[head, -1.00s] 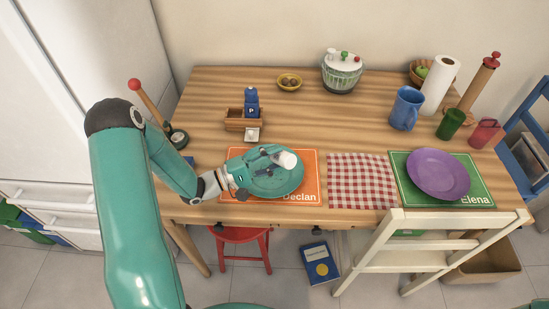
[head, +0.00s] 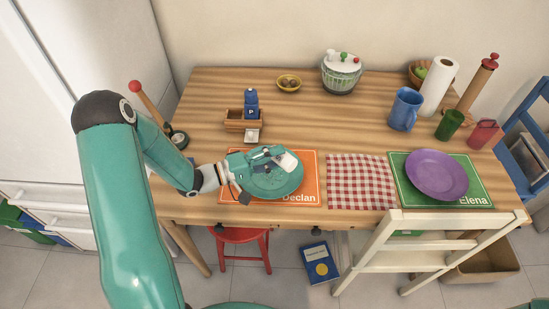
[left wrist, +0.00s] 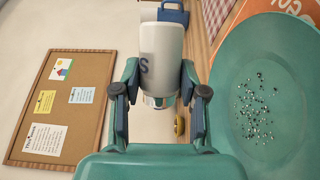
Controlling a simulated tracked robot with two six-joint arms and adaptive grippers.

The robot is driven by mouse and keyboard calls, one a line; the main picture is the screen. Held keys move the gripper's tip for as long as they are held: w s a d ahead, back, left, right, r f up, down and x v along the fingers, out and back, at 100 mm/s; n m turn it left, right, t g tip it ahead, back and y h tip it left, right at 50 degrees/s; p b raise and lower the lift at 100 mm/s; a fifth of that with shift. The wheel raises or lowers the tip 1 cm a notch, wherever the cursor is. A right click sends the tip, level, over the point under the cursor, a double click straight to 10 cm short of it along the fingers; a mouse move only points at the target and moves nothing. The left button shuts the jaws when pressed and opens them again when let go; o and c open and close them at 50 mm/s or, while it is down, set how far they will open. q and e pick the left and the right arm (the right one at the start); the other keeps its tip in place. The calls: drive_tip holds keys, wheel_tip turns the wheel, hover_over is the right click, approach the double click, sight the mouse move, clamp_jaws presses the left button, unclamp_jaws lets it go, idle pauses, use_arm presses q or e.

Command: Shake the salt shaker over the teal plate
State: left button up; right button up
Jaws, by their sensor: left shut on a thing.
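The teal plate (head: 272,188) lies on the orange Declan placemat (head: 308,190). In the left wrist view the plate (left wrist: 285,75) has a scatter of light and dark grains on it. My left gripper (head: 268,154) is over the plate, shut on the white salt shaker (head: 288,161). In the left wrist view the gripper's fingers (left wrist: 157,85) clasp the shaker (left wrist: 160,48), which bears a blue letter S and lies about level, its metal end showing between the fingers. The gripper and shaker cover part of the plate. My right gripper is not in view.
A blue pepper shaker (head: 251,103) stands in a wooden caddy (head: 236,122) behind the plate. A checked cloth (head: 360,182) lies to the right, then a purple plate (head: 438,174).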

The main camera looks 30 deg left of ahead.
use_arm(q)
drive_tip(key=m, duration=0.1)
drive_tip(key=r+m, duration=0.1)
drive_tip(key=shift+a+m+g+y, duration=0.1)
drive_tip(key=shift+m+g+y, duration=0.2)
drive_tip(key=shift+y, duration=0.1)
drive_tip(key=shift+a+r+m+g+y+b, duration=0.1)
drive_tip(key=shift+r+m+g+y+b, duration=0.35)
drive_tip(key=shift+m, duration=0.45)
wheel_tip(320, 180, up, 2)
drive_tip(key=m+y+b, duration=0.1)
drive_tip(key=m+b, duration=0.2)
drive_tip(key=shift+a+y, duration=0.15)
drive_tip(key=shift+y, duration=0.1)
drive_tip(key=shift+w+a+r+m+y, duration=0.1)
drive_tip(key=shift+a+r+m+y, duration=0.1)
drive_tip(key=shift+r+m+y, duration=0.4)
drive_tip(key=shift+a+r+m+y, duration=0.2)
drive_tip(key=shift+r+m+y, duration=0.15)
drive_tip(key=shift+m, duration=0.35)
drive_tip(key=m+y+b, duration=0.1)
drive_tip(key=a+r+m+b, duration=0.1)
drive_tip(key=b, duration=0.1)
drive_tip(key=shift+w+r+m+y, duration=0.1)
drive_tip(key=shift+w+m+y, duration=0.05)
drive_tip(key=shift+m+y, duration=0.25)
drive_tip(key=shift+a+r+m+y+b, duration=0.2)
drive_tip(key=shift+r+m+y+b, duration=0.1)
drive_tip(key=shift+r+m+y, duration=0.1)
drive_tip(key=shift+w, duration=0.1)
